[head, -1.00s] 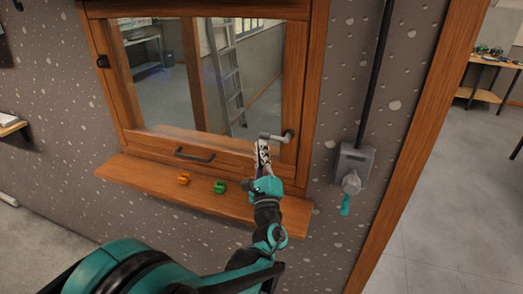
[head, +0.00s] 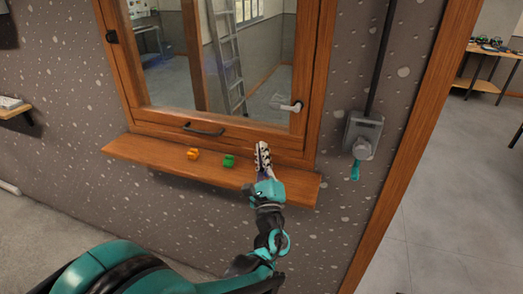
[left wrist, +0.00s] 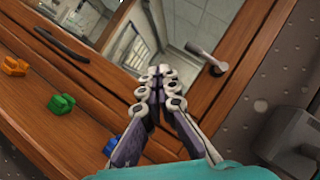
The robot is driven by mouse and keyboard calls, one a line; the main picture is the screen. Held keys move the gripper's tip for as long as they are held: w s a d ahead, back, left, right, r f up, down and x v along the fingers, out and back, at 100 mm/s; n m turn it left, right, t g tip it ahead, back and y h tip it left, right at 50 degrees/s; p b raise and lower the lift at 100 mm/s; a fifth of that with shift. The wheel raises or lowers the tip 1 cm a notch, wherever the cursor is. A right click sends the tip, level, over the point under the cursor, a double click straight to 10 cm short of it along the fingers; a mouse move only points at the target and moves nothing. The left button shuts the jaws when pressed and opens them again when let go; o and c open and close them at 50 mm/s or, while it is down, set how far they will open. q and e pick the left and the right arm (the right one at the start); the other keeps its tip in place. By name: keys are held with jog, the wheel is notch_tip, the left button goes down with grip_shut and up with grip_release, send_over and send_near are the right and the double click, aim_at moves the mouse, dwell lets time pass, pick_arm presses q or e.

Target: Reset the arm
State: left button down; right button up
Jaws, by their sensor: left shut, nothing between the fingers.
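My left arm reaches up from the bottom of the head view. Its left gripper (head: 263,150) is shut and empty in front of the lower part of the wooden window frame, above the sill. The shut fingers also show in the left wrist view (left wrist: 158,78). The window's lever handle (head: 288,104) is apart from the fingers, up and to the right; it also shows in the left wrist view (left wrist: 207,56). My right gripper is not in view.
The wooden sill (head: 145,157) carries an orange piece (head: 193,154) and a green piece (head: 229,160). A dark pull handle (head: 203,130) is on the lower frame. A grey wall box (head: 362,133) is at the right. Floor is clear at far right.

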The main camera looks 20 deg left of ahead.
pick_arm(q)
jog(key=shift+w, duration=0.15)
jog(key=s+a+f+n+g+y, duration=0.2)
jog(key=s+a+f+n+g, duration=0.2)
jog(key=a+n+g, duration=0.3)
jog(key=s+a+f+n+g+h, duration=0.3)
jog(key=s+f+n+g, duration=0.1)
jog(key=s+f+n, duration=0.4)
jog(key=s+d+f+n+g+h, duration=0.3)
jog(key=s+d+f+n+h, duration=0.3)
jog(key=s+d, duration=0.5)
notch_tip(320, 180, down, 2)
jog(key=shift+n+h, duration=0.3)
jog(key=shift+h, duration=0.7)
